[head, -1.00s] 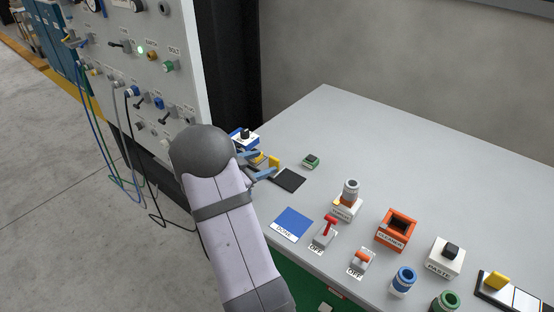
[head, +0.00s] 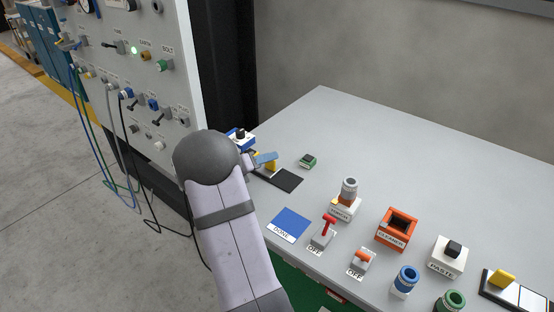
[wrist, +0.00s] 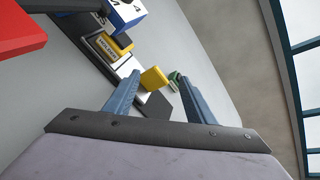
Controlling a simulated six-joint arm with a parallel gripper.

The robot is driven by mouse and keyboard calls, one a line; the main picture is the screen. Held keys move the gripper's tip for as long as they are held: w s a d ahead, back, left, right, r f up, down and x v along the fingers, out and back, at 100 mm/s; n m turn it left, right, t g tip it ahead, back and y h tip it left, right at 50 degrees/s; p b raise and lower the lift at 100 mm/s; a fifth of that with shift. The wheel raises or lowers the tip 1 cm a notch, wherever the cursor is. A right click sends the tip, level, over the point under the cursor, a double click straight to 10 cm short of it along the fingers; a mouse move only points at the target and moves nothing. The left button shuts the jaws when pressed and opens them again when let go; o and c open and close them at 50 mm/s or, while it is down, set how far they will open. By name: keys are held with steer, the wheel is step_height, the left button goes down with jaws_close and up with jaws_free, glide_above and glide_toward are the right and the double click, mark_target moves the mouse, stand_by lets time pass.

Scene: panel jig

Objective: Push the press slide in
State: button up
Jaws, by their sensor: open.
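A slide with an upright yellow tab (head: 271,165) on a dark and pale track (head: 287,181) lies at the table's left end, beside a blue and white block (head: 241,141). The wrist view shows the yellow tab (wrist: 154,78) and a yellow labelled part (wrist: 107,46) further along the track. My gripper (head: 266,159) is at the yellow tab, partly hidden by my wrist. In the wrist view my gripper (wrist: 158,84) is open, with the tab showing between its fingertips. I cannot tell whether a finger touches the tab.
A small green and black block (head: 307,161) stands right of the slide. A red part (wrist: 15,28) fills the wrist view's upper left corner. The upright panel (head: 165,90) stands left. Switches, an orange box (head: 397,229) and another yellow-tabbed slide (head: 502,279) are further right. The back table is clear.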

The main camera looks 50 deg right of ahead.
steer(key=m, duration=0.5)
steer(key=shift+d+f+b, duration=0.15)
steer(key=shift+d+b, duration=0.15)
steer(key=m, duration=0.4)
steer(key=shift+d, duration=0.15)
steer(key=shift+d, duration=0.1)
steer(key=shift+p+x, duration=0.55)
steer(key=shift+x, duration=3.05)
steer(key=shift+f, duration=0.1)
